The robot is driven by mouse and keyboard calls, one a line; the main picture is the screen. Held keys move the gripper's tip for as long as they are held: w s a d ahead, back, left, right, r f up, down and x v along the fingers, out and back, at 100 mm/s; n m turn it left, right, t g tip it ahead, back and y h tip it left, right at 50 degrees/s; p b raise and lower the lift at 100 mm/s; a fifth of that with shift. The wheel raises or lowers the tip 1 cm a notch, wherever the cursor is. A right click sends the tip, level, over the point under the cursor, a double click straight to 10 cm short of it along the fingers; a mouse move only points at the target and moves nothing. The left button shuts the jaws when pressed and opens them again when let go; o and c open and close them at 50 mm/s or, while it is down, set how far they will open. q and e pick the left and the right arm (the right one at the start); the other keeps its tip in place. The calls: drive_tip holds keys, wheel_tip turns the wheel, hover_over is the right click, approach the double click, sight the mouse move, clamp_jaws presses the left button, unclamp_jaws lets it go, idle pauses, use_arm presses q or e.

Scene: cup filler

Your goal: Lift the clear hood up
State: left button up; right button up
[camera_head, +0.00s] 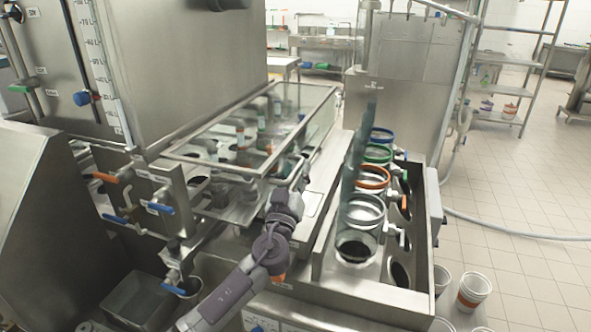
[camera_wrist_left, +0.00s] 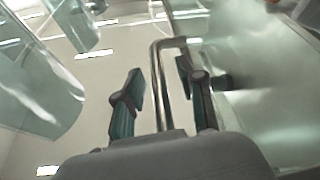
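The clear hood (camera_head: 262,120) is a see-through box with metal edges on the filling machine, in the middle of the head view. It looks lowered over the cups and nozzles. My left arm reaches up from the bottom to the hood's right front side, and my left gripper (camera_head: 291,184) is by that edge. In the left wrist view my left gripper (camera_wrist_left: 165,92) is open, its two fingers apart. My right gripper is not in view.
A metal trough (camera_head: 325,262) with clear cylinders (camera_head: 360,215) and coloured rings stands to the right of the hood. Blue- and orange-handled valves (camera_head: 122,174) stick out at the left. White cups (camera_head: 474,290) stand at lower right. The tiled floor on the right is mostly clear.

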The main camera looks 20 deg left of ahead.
use_arm(q)
clamp_jaws()
idle(0.3)
